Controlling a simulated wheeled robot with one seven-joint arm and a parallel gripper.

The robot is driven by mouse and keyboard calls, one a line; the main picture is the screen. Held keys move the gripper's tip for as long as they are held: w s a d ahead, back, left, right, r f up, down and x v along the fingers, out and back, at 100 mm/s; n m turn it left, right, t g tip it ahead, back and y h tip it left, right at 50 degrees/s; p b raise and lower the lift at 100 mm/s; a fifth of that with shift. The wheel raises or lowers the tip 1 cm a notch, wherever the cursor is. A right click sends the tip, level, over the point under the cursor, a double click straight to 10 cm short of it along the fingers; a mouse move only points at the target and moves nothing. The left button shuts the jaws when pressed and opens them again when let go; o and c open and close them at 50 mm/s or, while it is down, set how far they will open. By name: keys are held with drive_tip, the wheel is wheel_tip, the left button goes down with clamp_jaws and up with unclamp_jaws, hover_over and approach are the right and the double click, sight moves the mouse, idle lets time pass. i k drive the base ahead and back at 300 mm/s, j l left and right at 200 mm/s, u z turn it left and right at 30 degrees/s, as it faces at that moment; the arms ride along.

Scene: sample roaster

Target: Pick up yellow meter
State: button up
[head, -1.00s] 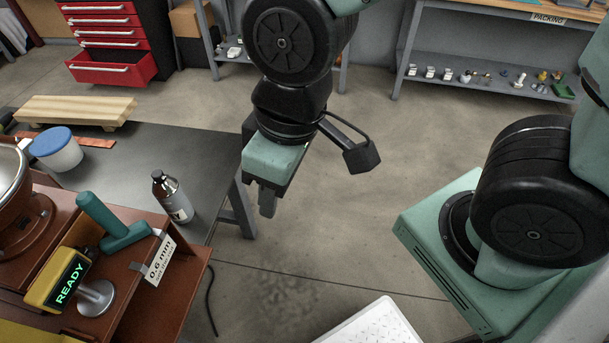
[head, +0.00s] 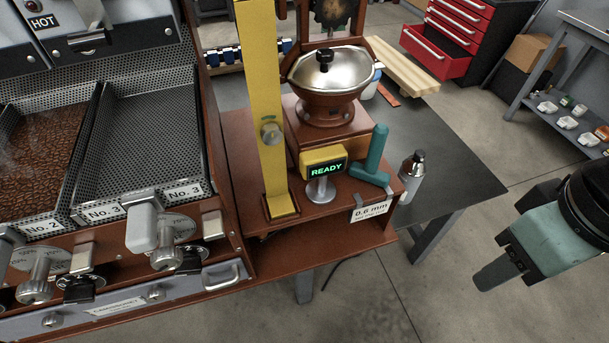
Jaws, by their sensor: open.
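The yellow meter (head: 324,164) stands upright on the brown shelf beside the roaster, in the middle of the head view. Its dark screen reads READY in green, and a round grey metal foot or knob (head: 320,190) shows at its lower front. My gripper (head: 495,272) is at the right edge, over the floor, well apart from the meter and pointing down to the left. It is open and empty. One finger shows clearly; the other is mostly hidden.
A teal T-handled tool (head: 374,158) stands close right of the meter, a tall yellow post (head: 261,110) close left. A metal-lidded brown hopper (head: 330,85) is behind. A bottle (head: 411,178) stands on the dark table (head: 462,160). The floor between shelf and gripper is clear.

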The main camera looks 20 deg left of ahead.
sight(318, 162)
drive_tip(key=u, duration=1.05)
drive_tip(key=k+l+u, duration=0.25)
drive_tip(key=k+l, duration=0.25)
drive_tip(key=k, duration=0.05)
